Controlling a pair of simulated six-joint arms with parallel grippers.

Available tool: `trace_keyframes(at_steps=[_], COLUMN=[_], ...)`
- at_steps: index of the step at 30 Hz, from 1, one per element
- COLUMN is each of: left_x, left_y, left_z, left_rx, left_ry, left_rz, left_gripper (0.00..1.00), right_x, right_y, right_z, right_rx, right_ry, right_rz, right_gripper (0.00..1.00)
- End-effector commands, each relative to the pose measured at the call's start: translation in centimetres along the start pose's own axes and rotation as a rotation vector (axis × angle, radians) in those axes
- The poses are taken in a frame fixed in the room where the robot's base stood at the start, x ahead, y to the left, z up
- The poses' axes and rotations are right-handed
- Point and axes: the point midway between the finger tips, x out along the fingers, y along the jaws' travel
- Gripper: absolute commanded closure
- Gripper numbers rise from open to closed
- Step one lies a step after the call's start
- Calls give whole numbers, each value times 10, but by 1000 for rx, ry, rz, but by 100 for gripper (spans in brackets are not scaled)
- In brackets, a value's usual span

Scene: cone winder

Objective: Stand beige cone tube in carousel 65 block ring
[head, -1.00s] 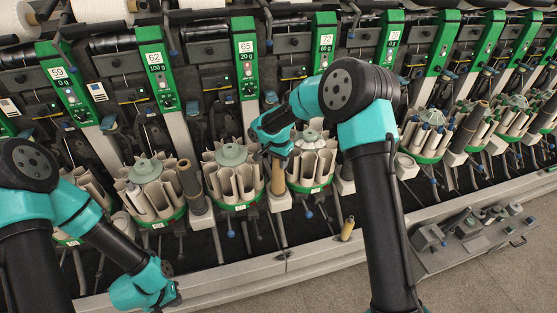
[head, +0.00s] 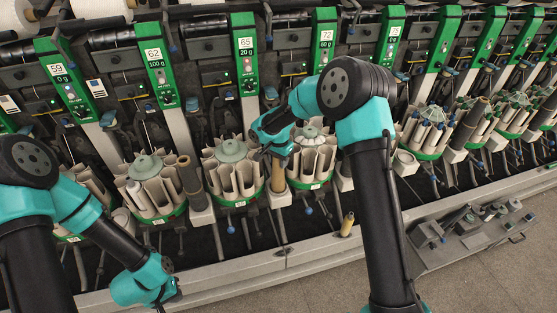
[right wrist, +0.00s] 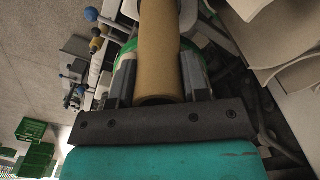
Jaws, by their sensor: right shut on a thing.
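The beige cone tube (head: 279,174) is upright just right of the 65 block's carousel, its lower end at a white holder (head: 281,199). I cannot tell whether it still rests in it. My right gripper (head: 274,150) is shut on the tube's upper part. In the right wrist view the tube (right wrist: 160,52) runs between the two fingers (right wrist: 158,80). The 65 block's carousel ring (head: 235,202) is green-based, with several pale curved compartments around a grey-green hub. My left gripper (head: 168,292) is low at left, away from the carousels; its fingers are too small to read.
Neighbouring carousels stand at left (head: 160,218) and right (head: 310,184). A dark brown tube (head: 189,175) stands between the left one and the 65 carousel. A small yellowish cylinder (head: 347,224) is near the front rail. A grey tray (head: 470,250) with metal parts is at right.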

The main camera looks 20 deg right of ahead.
Motion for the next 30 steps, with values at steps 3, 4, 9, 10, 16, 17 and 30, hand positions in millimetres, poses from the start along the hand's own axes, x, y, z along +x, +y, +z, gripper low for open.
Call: trace_keyframes(at_steps=[3, 4, 9, 10, 16, 17, 30], left_x=[0, 0, 0, 0, 0, 0, 0], left_y=[0, 0, 0, 0, 0, 0, 0], left_z=[0, 0, 0, 0, 0, 0, 0], left_rx=[0, 0, 0, 0, 0, 0, 0], left_ry=[0, 0, 0, 0, 0, 0, 0], left_rz=[0, 0, 0, 0, 0, 0, 0], left_gripper=[100, 100, 100, 100, 100, 100, 100], right_x=[0, 0, 0, 0, 0, 0, -30], right_y=[0, 0, 0, 0, 0, 0, -1], right_z=[0, 0, 0, 0, 0, 0, 0], right_rx=[0, 0, 0, 0, 0, 0, -1], right_ry=[0, 0, 0, 0, 0, 0, 2], right_rz=[0, 0, 0, 0, 0, 0, -3], right_gripper=[86, 56, 40, 37, 28, 28, 28])
